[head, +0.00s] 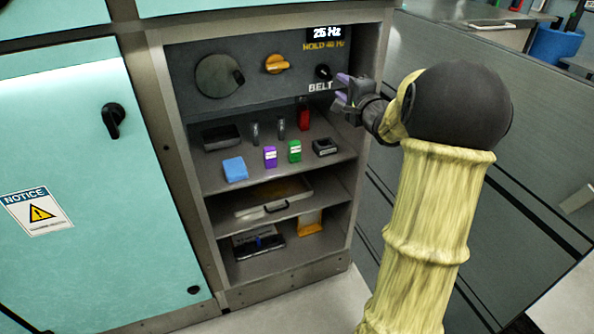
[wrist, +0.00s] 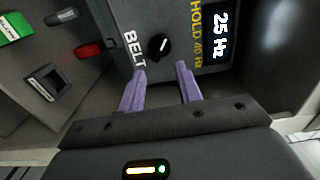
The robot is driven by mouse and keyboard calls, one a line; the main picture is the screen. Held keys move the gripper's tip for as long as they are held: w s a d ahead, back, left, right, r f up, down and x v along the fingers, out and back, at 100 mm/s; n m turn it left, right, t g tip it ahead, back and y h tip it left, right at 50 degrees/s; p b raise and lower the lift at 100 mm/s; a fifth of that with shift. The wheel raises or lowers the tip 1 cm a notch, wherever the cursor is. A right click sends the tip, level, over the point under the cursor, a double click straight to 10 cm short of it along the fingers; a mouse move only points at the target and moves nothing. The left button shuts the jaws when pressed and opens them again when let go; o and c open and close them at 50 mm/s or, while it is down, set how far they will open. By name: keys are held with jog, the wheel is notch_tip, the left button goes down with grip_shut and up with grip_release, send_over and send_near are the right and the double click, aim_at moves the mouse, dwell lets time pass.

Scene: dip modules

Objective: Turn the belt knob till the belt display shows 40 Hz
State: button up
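The belt knob (head: 323,72) is a small black knob on the grey panel above the BELT label. In the wrist view the belt knob (wrist: 159,47) sits just beyond and between my purple fingertips, with a light pointer mark on it. My gripper (head: 342,90) is open, in front of the panel at its lower right. In the wrist view my gripper (wrist: 163,70) has its two fingers apart with nothing between them. The belt display (head: 325,34) reads 25 Hz, and it reads the same in the wrist view (wrist: 219,36). Beside it is printed HOLD 40 Hz.
A yellow knob (head: 277,63) and a large round grey dial (head: 219,76) are on the same panel. A teal cabinet (head: 75,190) stands left.

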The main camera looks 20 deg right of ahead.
jog(key=s, duration=0.9)
jog(key=s+a+f+n+g+y, duration=0.1)
jog(key=a+f+n+g+y, duration=0.1)
jog(key=a, duration=0.4)
jog(key=s+a+f+n+g+y+p, duration=0.1)
jog(key=s+a+f+n+g+y, duration=0.1)
jog(key=a+f+g, duration=0.2)
jog(key=s+a+f+n+g+y, duration=0.1)
jog(key=s+a+f+n+g, duration=0.1)
jog(key=a+f, duration=0.3)
jog(key=a+g, duration=0.1)
jog(key=a, duration=0.1)
jog(key=shift+s+a+n+y, duration=0.25)
jog(key=shift+a+n+y, duration=0.05)
jog(key=shift+a+y, duration=0.1)
jog(key=shift+f, duration=0.15)
jog(key=s+a+f+n+g+h+p, duration=0.1)
jog(key=s+a+f+n+g+h, duration=0.1)
jog(key=s, duration=0.5)
jog(key=s+a+f+n+g+h+p, duration=0.1)
jog(key=s+a+f+n+g+h, duration=0.1)
jog(key=s+f+n+g+h, duration=0.2)
jog(key=shift+s+f+n, duration=0.85)
jog(key=shift+s+n, duration=0.75)
jog(key=shift+n, duration=0.9)
jog(key=shift+a, duration=0.1)
